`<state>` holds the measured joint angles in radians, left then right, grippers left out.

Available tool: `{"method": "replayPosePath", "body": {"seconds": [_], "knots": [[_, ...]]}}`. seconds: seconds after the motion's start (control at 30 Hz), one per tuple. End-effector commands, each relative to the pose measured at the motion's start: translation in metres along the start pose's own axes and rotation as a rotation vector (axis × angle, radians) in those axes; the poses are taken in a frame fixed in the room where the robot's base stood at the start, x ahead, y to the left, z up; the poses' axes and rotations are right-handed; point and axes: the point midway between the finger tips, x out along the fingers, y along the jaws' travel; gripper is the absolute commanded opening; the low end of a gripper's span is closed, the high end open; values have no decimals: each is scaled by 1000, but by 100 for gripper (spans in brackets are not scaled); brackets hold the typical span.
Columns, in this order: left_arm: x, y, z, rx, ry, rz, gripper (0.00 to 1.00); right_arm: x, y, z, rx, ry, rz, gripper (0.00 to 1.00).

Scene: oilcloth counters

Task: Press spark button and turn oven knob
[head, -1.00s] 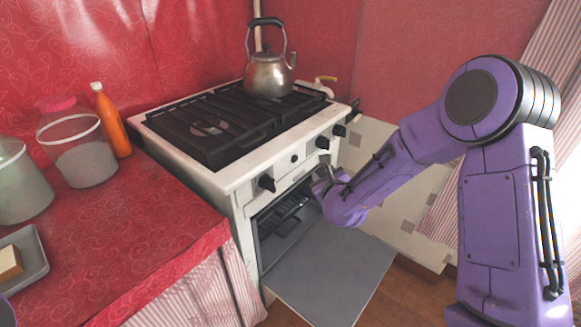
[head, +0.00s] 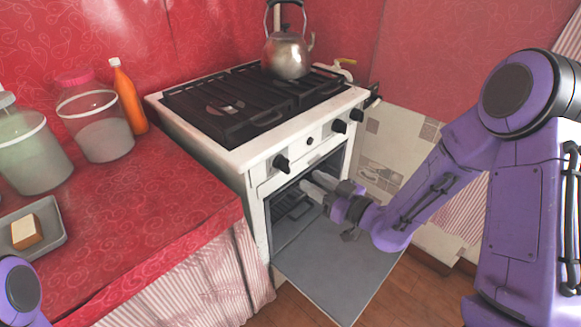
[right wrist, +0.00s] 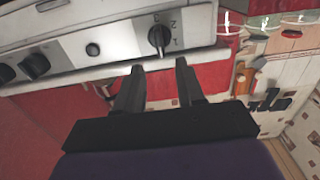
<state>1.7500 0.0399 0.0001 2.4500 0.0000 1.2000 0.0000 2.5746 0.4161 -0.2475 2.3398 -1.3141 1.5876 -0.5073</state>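The white stove's front panel carries black knobs and a small dark round spark button (head: 309,141). The button also shows in the right wrist view (right wrist: 92,49). One knob (head: 281,163) is left of the button in the head view, and two knobs (head: 339,126) are to its right. My right gripper (head: 308,187) is just below the panel, in front of the oven opening. In the right wrist view its two fingers (right wrist: 160,80) are open and empty, pointing toward a single knob (right wrist: 158,38), apart from it. My left gripper is out of view.
The oven door (head: 340,275) hangs open below my right gripper. A kettle (head: 288,55) stands on the burner grates. The red counter (head: 150,210) at left holds jars (head: 100,130), an orange bottle (head: 128,97) and a tray (head: 50,240).

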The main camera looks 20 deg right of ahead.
Motion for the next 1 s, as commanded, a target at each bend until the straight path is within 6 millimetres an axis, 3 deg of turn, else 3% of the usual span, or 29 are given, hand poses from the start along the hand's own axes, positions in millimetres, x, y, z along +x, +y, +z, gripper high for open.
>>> {"method": "replayPosePath", "body": {"seconds": [0.2,0.33,0.5,0.73,0.83,0.87,1.0], "knots": [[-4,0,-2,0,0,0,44,50,0,0,0,0,-2,38],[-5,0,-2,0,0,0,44,73,0,0,1,-1,0,38],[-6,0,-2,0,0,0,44,86,0,0,4,-1,0,38],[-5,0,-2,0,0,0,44,87,0,0,5,-1,1,38],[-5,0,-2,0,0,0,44,87,0,0,5,-1,1,6],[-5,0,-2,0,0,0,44,87,0,0,5,-1,1,0],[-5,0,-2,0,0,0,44,86,0,0,5,-1,1,0]]}}
